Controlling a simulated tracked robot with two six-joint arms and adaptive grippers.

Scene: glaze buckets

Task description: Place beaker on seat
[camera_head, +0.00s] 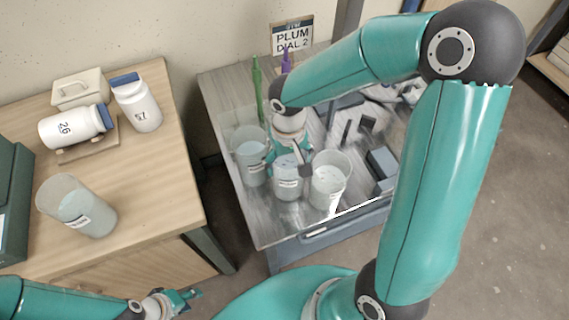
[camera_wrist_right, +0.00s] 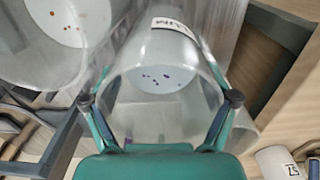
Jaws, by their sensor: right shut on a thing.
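My right gripper (camera_head: 290,158) is shut on the middle clear beaker (camera_head: 287,188) on the grey metal table (camera_head: 225,95). Whether the held beaker touches the table is hidden. I cannot tell which spot is the seat. My left gripper (camera_head: 180,299) is low at the left, apart from the beakers; its opening is unclear.
The wooden table (camera_head: 150,190) holds another beaker (camera_head: 76,205), a bottle marked 57 (camera_head: 138,103), a lying bottle marked 26 (camera_head: 72,127) and a pale box (camera_head: 79,89). A sign (camera_head: 292,37) reads PLUM DIAL 2.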

